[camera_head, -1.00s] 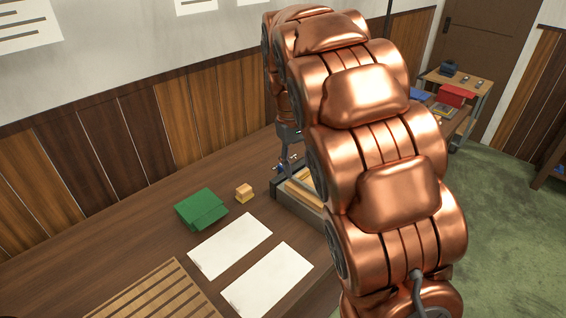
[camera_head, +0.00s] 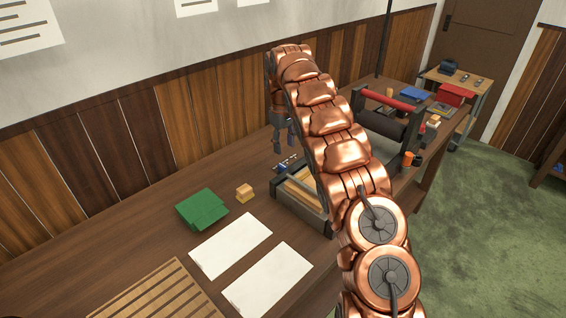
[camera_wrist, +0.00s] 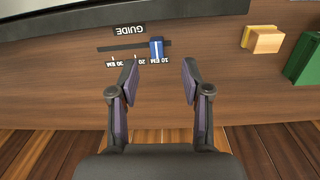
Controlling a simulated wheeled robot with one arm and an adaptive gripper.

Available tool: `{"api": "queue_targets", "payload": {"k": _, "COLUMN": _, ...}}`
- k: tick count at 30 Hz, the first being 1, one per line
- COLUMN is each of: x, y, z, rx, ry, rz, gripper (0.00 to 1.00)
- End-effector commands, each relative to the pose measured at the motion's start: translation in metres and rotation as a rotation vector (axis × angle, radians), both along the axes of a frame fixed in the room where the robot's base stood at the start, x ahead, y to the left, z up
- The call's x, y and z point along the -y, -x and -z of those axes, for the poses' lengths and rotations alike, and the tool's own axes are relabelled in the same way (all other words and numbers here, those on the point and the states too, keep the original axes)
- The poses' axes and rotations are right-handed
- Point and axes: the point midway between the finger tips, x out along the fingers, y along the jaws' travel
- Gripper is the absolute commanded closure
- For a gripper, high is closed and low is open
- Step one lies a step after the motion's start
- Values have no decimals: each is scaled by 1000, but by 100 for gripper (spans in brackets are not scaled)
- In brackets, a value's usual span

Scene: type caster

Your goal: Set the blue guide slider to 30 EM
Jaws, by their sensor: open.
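The blue guide slider (camera_wrist: 157,47) sits on a dark slotted track (camera_wrist: 125,46) marked GUIDE in the wrist view. The lettering is upside down there, with 10 EM at right, 20 in the middle and 30 EM (camera_wrist: 119,63) at left. The slider is at the 10 EM end. My gripper (camera_wrist: 160,78) is open and empty, its fingers apart on either side of the slider's line but short of it. In the head view my gripper (camera_head: 283,148) hangs above the table near the guide scale (camera_head: 288,162).
A tray with wooden strips (camera_head: 283,205) stands right beside the guide. A yellow block (camera_head: 244,193), a green box (camera_head: 202,209) and white sheets (camera_head: 231,245) lie to the left. A press with a red bar (camera_head: 388,98) stands beyond my arm. The panelled wall is close behind.

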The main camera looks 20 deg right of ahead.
Motion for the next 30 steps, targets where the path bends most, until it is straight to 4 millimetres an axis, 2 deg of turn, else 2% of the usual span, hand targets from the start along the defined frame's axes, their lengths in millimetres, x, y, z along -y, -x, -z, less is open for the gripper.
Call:
{"api": "queue_targets", "payload": {"k": 6, "x": 3, "y": -17, "z": 17, "rx": 17, "ry": -30, "rz": -45, "gripper": 52}}
{"api": "queue_targets", "payload": {"k": 17, "x": 3, "y": -21, "z": 34, "rx": 21, "ry": -38, "rz": -57, "gripper": 52}}
{"api": "queue_targets", "payload": {"k": 30, "x": 3, "y": -20, "z": 90, "rx": 18, "ry": -39, "rz": -56, "gripper": 52}}
